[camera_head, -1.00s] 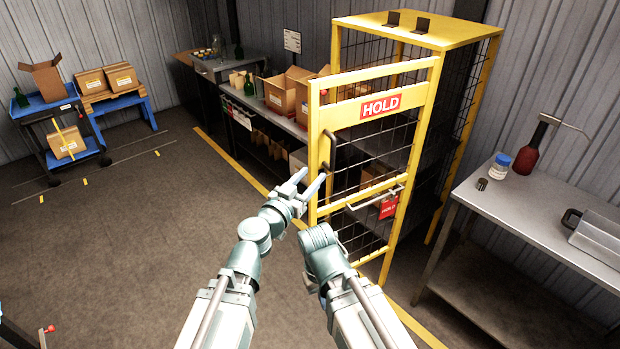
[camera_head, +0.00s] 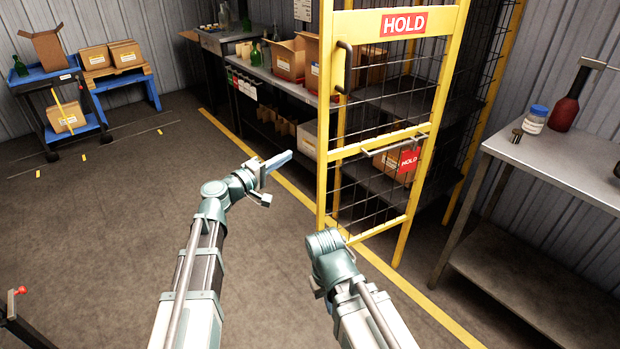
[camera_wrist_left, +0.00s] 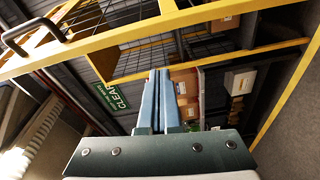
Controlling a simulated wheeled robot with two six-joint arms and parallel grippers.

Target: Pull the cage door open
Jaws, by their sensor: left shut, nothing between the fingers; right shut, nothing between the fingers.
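The cage door (camera_head: 327,110) is a yellow frame with black wire mesh and a red HOLD sign (camera_head: 404,22). It stands ajar, its left edge swung out from the cage post behind it. A black handle (camera_head: 343,67) is on its upper left; it also shows at the upper left of the left wrist view (camera_wrist_left: 35,33). My left gripper (camera_head: 284,160) is shut and empty, left of the door and below the handle, apparently not touching. My right gripper is hidden beyond its wrist.
A steel table (camera_head: 560,165) with a white jar (camera_head: 534,120) and red bottle (camera_head: 564,113) stands right of the cage. A bench with boxes (camera_head: 285,88) runs behind the door's left side.

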